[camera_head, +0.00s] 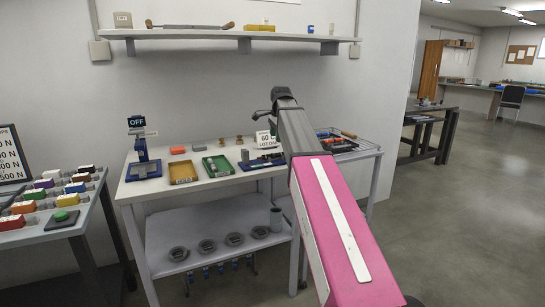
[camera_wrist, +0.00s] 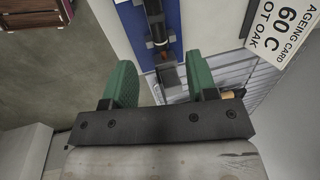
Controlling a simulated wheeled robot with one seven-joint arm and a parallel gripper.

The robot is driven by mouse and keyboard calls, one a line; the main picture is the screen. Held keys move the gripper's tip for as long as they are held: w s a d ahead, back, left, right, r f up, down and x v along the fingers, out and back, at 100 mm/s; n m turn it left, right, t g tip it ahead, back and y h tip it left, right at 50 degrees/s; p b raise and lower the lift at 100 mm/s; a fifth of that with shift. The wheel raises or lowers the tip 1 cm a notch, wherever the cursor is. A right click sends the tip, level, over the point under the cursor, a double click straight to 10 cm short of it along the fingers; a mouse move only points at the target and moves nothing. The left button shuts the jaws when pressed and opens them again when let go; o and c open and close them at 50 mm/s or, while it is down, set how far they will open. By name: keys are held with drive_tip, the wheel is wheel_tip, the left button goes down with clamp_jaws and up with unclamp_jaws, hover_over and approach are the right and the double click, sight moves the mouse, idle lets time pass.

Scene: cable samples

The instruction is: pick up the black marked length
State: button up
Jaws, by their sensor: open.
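My gripper (camera_wrist: 164,82) is open, its two green-padded fingers apart and nothing seen held between them. In the wrist view a black cylindrical piece (camera_wrist: 156,28) with a copper-coloured end lies along a blue base, just ahead of the gap between the fingers. A grey block (camera_wrist: 170,74) sits beyond its end, between the fingertips in the picture. Another short black piece with a tan end (camera_wrist: 228,96) shows partly behind the right finger. I cannot tell from these frames which black piece is the marked length; no marking is readable.
The ageing card (camera_wrist: 283,28) stands close on the right, over a ribbed grey surface. In the head view the white bench (camera_head: 222,186) bears a yellow tray (camera_head: 183,172), a green tray (camera_head: 218,166) and a blue stand (camera_head: 143,160).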

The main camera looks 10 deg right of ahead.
sight(276, 155)
drive_tip(key=f, duration=0.3)
drive_tip(key=shift+w+a+f, duration=0.1)
drive_tip(key=shift+w+f, duration=0.2)
drive_tip(key=shift+w+a+f, duration=0.15)
drive_tip(key=shift+a+f, duration=0.05)
drive_tip(key=shift+f, duration=1.15)
drive_tip(key=shift+w+a+f, duration=0.1)
drive_tip(key=shift+a+f, duration=0.05)
drive_tip(key=shift+f, duration=1.2)
clamp_jaws()
